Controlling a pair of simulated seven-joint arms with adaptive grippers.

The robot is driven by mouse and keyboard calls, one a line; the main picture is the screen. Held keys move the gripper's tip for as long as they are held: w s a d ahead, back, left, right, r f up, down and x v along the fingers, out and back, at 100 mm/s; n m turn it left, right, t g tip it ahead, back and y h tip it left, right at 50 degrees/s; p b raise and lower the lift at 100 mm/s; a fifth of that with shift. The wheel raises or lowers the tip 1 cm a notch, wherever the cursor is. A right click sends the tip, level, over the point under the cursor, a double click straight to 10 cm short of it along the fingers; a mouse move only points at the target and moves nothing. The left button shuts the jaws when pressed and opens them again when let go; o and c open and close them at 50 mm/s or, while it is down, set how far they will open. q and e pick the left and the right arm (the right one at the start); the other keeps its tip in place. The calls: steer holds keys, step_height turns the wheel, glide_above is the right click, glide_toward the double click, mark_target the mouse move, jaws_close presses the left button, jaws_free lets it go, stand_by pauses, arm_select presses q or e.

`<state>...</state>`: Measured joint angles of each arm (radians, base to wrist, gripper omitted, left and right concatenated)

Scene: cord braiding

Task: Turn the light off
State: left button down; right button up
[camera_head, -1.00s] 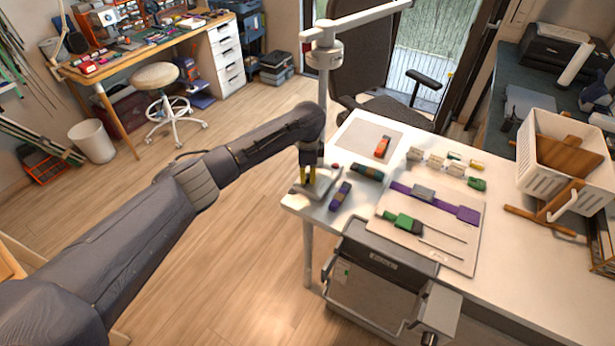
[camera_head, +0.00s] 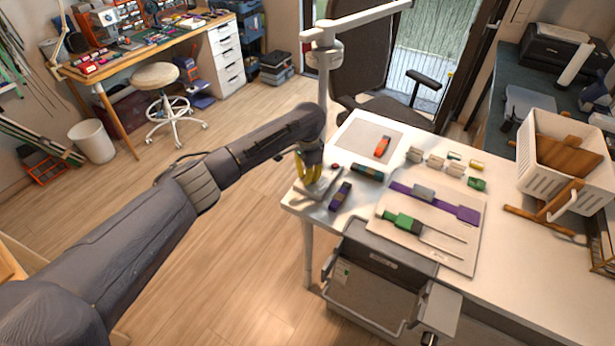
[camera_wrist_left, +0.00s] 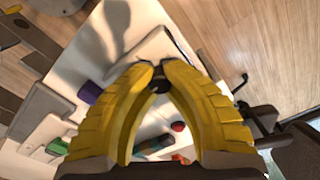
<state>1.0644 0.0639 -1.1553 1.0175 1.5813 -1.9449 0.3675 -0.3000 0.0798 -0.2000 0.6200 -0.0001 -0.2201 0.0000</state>
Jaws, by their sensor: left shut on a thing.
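The lamp's white arm (camera_head: 365,18) runs along the top of the head view from a grey post (camera_head: 325,58) behind the table corner. Its lamp head is out of frame, so I cannot tell whether it is lit. My left gripper (camera_head: 309,180) is over a grey plate-like piece (camera_head: 322,186) at the table's near left corner. In the left wrist view the yellow fingers bow outward, and their tips (camera_wrist_left: 157,78) close on a small dark knob-like piece (camera_wrist_left: 159,84). The fingers hide part of it. My right gripper is not in view.
A red button-like piece (camera_head: 335,166), a purple block (camera_head: 341,195) and a dark green cylinder (camera_head: 367,172) lie close to the gripper. A board (camera_head: 455,258) with cord tools lies to the right. An open drawer (camera_head: 370,295) hangs below the table's front.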

arm_select(q)
steer(key=shift+d+r, duration=0.1)
steer(key=shift+d, duration=0.2)
steer(key=c, duration=1.5)
jaws_free()
steer(key=o, duration=0.3)
steer(key=shift+a, duration=0.15)
steer(key=shift+r, duration=3.7)
